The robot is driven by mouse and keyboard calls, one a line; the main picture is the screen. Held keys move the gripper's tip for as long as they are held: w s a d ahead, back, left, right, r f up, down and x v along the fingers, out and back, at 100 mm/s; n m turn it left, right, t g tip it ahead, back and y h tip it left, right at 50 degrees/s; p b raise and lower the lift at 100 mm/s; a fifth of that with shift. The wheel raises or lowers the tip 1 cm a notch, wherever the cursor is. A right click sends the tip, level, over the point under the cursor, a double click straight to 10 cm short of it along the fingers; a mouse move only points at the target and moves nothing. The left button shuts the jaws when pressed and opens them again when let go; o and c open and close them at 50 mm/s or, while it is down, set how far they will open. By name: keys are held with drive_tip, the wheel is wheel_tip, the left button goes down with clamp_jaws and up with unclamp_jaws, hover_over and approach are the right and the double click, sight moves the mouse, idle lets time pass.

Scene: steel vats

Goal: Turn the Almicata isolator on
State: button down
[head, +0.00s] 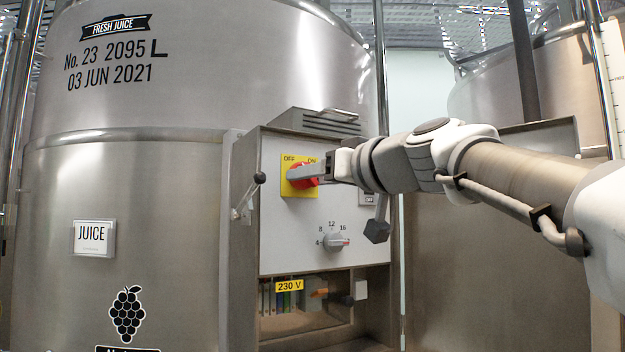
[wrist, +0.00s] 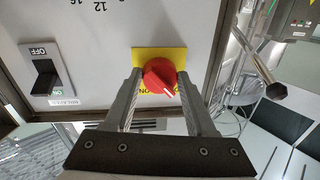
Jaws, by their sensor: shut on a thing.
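The red rotary knob (head: 304,182) sits on a yellow plate (head: 287,187) marked OFF at left and ON at right, on the cabinet's front panel. In the wrist view the picture is turned over, and the red knob (wrist: 158,73) lies between my fingers. Its white mark points to the lower right there, away from the ON lettering and toward the OFF side. My gripper (wrist: 160,80) is shut on the knob, one finger on each side. In the head view my gripper (head: 310,172) covers part of the knob. I read no Almicata name.
A black breaker switch (wrist: 46,80) marked OFF is on the same panel. A grey dial (head: 334,242) sits below the knob. A lever with a black ball (head: 260,178) sticks out at the cabinet's left. Steel vats (head: 110,180) stand on both sides.

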drive_tip(key=shift+s+a+r+m+t+h+b, duration=0.1)
drive_tip(key=shift+m+t+h+b, duration=0.2)
drive_tip(key=shift+m, duration=2.7)
drive_tip(key=shift+s+a+m+t+h+b, duration=0.15)
drive_tip(key=shift+m+t, duration=0.2)
drive_tip(key=shift+m, duration=2.65)
drive_tip(key=shift+w+a+r+m+t+h+b, duration=0.1)
drive_tip(key=shift+m+t+b, duration=0.2)
drive_tip(key=shift+m, duration=2.7)
drive_tip(key=shift+f, duration=0.1)
drive_tip(key=shift+c, duration=1.1)
unclamp_jaws()
drive_tip(key=shift+s, duration=0.1)
drive_tip(key=b+v, duration=0.3)
drive_tip(key=v, duration=1.4)
drive_tip(key=shift+b, duration=0.35)
drive_tip(key=shift+d+f, duration=0.15)
drive_tip(key=shift+f, duration=0.05)
